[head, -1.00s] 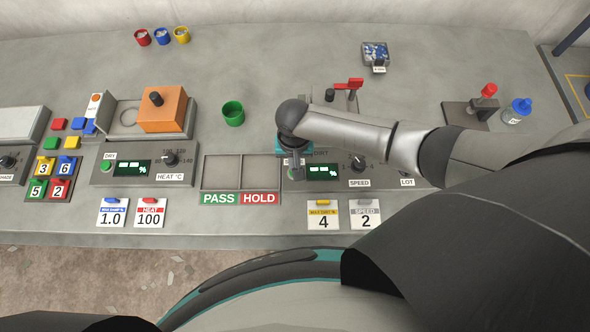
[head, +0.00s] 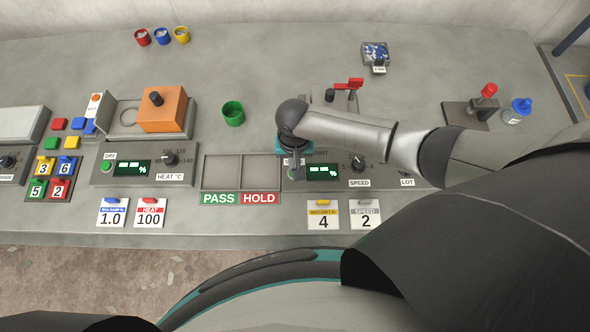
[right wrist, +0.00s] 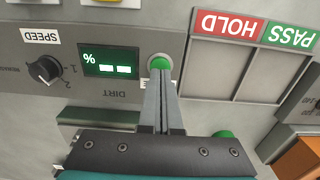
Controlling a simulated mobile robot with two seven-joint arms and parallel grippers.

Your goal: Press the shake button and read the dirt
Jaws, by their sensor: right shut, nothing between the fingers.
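The green shake button (right wrist: 159,62) sits on a grey panel beside a dark display (right wrist: 110,62) labelled DIRT. The button's label is mostly covered by the fingers. My left gripper is out of view.
The PASS and HOLD trays (head: 242,158) are empty, left of the panel. A speed knob (head: 358,165) is right of the display. A green cup (head: 233,113) stands behind the trays. Cards reading 4 (head: 323,222) and 2 (head: 366,222) lie in front.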

